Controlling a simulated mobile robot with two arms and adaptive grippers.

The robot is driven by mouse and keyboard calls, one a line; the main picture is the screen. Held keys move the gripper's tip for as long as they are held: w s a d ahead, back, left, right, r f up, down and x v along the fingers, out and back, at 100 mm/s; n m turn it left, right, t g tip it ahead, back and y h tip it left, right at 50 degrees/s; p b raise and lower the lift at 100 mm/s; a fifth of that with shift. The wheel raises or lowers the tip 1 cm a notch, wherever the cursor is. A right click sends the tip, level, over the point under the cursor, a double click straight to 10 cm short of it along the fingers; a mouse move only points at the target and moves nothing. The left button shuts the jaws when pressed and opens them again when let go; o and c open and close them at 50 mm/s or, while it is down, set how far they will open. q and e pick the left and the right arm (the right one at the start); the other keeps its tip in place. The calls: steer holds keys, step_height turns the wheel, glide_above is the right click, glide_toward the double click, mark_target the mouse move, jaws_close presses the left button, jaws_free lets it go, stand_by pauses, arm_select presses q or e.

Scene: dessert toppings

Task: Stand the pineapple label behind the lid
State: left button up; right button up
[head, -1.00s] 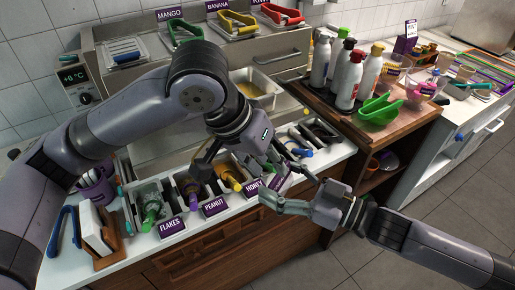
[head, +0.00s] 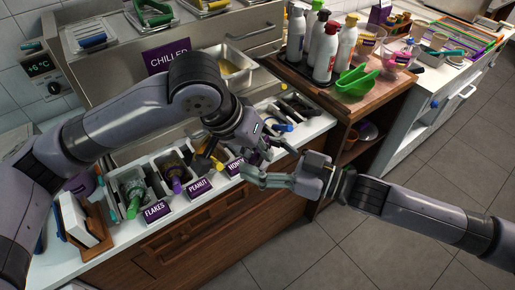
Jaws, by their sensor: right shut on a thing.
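My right gripper (head: 256,168) is shut in front of the counter's front edge, close to the honey label (head: 236,167). The thing in its fingers is too small and hidden to make out. My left gripper (head: 250,142) hangs over the topping bins just behind it, its fingers partly hidden by its own wrist. I cannot read a pineapple label anywhere. Covered metal pans, one with a blue-handled tool (head: 92,40) on it, sit on the chilled unit at the top left. I cannot tell which lid is meant.
Purple flakes (head: 157,211) and peanut (head: 199,187) labels stand before their bins. A steel pan (head: 232,70) sits behind. The floor at lower right is clear.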

stand_by(0.3)
steer(key=o, duration=1.2)
steer(key=shift+o, duration=0.2)
steer(key=shift+d, duration=0.1)
